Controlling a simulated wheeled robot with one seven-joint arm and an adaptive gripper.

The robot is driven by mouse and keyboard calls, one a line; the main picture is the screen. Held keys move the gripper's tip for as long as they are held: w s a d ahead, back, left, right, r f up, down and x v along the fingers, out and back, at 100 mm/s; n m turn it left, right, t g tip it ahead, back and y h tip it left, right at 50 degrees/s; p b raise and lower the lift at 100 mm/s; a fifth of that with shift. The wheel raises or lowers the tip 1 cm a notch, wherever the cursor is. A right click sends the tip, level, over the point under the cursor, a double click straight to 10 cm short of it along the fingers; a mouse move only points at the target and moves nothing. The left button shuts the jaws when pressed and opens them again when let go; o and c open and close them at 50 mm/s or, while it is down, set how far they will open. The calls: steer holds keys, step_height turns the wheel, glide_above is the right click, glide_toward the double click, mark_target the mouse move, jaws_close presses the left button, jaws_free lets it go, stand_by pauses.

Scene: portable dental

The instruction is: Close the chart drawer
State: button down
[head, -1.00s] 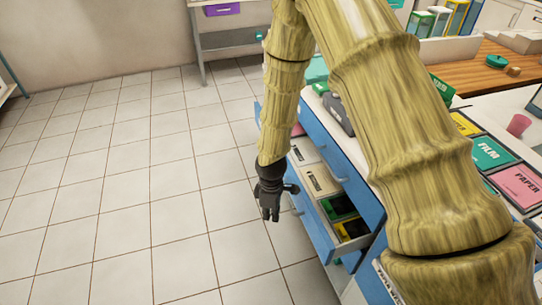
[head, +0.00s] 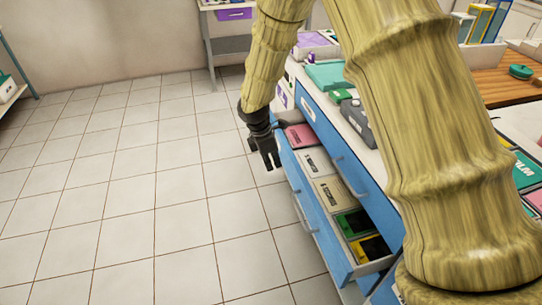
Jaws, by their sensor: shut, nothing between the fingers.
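The chart drawer (head: 304,208) is a blue-fronted drawer standing open from the blue cabinet, in the middle of the head view. Several things lie in it: a pink one (head: 299,136), pale labelled ones (head: 317,162), a green one (head: 354,224) and a yellow-black one (head: 375,248). My gripper (head: 271,160) is shut and empty, pointing down by the drawer's far end, on the side of its front. I cannot tell if it touches the drawer. My arm hides part of the cabinet.
The cabinet's white top (head: 350,143) holds a teal box (head: 326,75) and a grey case (head: 357,122). A closed blue drawer front (head: 350,172) is above the open one. The tiled floor (head: 130,190) to the left is clear. A grey-legged table (head: 228,45) stands at the back.

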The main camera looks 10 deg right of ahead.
steer(key=d+f, duration=0.4)
steer(key=d, duration=0.1)
steer(key=shift+f, duration=0.2)
stand_by(0.4)
